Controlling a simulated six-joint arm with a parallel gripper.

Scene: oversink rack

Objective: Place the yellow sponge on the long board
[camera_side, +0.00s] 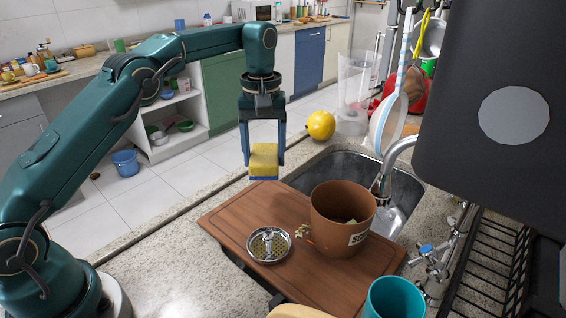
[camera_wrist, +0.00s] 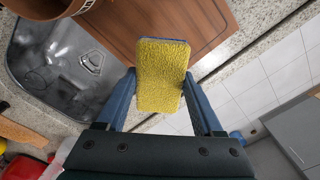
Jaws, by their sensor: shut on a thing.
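The yellow sponge (camera_side: 263,158) has a thin blue layer on its underside. My gripper (camera_side: 263,157) is shut on it and holds it in the air near the far left end of the board. In the wrist view the sponge (camera_wrist: 162,75) sits between the two blue fingers of my gripper (camera_wrist: 160,85). The long board (camera_side: 290,278) is brown wood and lies across the counter and part of the sink. It also shows at the top of the wrist view (camera_wrist: 135,25). The sponge's exact height above the board is hard to tell.
On the board stand a brown pot (camera_side: 333,225) and a round metal strainer (camera_side: 269,244). A teal cup (camera_side: 394,298) stands at the front. The board's far left end is clear.

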